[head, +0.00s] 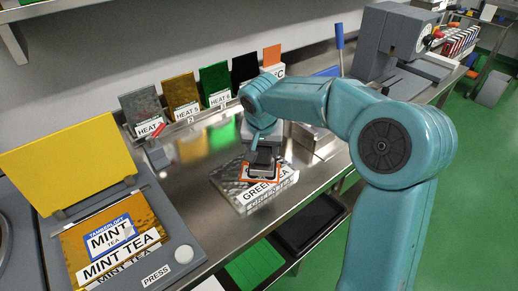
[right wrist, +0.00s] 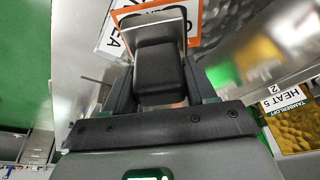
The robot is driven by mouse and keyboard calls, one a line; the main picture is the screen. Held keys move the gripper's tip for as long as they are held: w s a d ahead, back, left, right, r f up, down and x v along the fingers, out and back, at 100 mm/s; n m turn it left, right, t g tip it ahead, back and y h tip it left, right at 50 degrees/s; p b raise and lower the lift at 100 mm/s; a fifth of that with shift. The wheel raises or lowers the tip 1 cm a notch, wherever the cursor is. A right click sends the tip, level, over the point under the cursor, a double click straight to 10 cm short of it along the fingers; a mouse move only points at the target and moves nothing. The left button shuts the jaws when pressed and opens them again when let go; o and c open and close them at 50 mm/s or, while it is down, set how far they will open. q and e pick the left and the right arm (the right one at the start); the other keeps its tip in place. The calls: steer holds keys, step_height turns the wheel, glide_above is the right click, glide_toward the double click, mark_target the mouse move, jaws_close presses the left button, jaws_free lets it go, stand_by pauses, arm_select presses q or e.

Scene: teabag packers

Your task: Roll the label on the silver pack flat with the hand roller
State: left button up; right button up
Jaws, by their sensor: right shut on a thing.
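The silver pack (head: 229,172) lies on the metal bench in the head view, with GREEN TEA printed near its front edge. An orange-bordered white label (head: 245,170) is on its upper face, partly hidden by my right gripper (head: 263,155). The gripper is shut on a dark grey block with a pale metal edge, seen between the fingers in the right wrist view; it appears to be the hand roller (right wrist: 158,68). The roller is over the label, at or very near its surface; contact cannot be made out. My left gripper is not in view.
A grey press (head: 184,229) with a raised yellow lid (head: 70,160) holds a gold MINT TEA pack (head: 85,225) at left. Several coloured sample packs with HEAT cards (head: 187,110) stand behind. A grey machine (head: 390,45) is at back right. Bare bench lies left of the silver pack.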

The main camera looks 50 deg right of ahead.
steer(key=shift+w+a, duration=0.1)
steer(key=shift+w+a+p, duration=0.2)
steer(key=shift+w+a, duration=0.5)
steer(key=shift+w, duration=0.15)
steer(key=shift+w+a+p, duration=0.2)
steer(key=shift+w+a, duration=0.45)
steer(key=shift+w, duration=0.2)
steer(key=shift+r, duration=0.15)
step_height(320, 180, up, 8)
steer(key=p, duration=0.6)
steer(key=shift+s, duration=0.1)
